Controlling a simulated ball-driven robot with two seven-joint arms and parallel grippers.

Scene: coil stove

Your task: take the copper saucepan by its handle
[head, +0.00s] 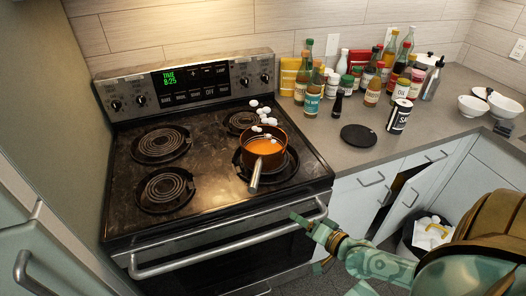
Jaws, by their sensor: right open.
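The copper saucepan (263,146) stands on the front right coil of the stove. Its metal handle (255,178) points toward the stove's front edge. My right gripper (304,221) is open and apart from the handle, to its right and lower in the picture. It shows in front of the right end of the oven door handle (235,243); I cannot tell whether they touch. My left gripper is not in view.
Several small white round things (264,115) show behind the saucepan. The left coils (165,188) are bare. Bottles and jars (372,85) crowd the counter at right, with a black disc (358,135) before them. A cabinet door below stands ajar (404,192).

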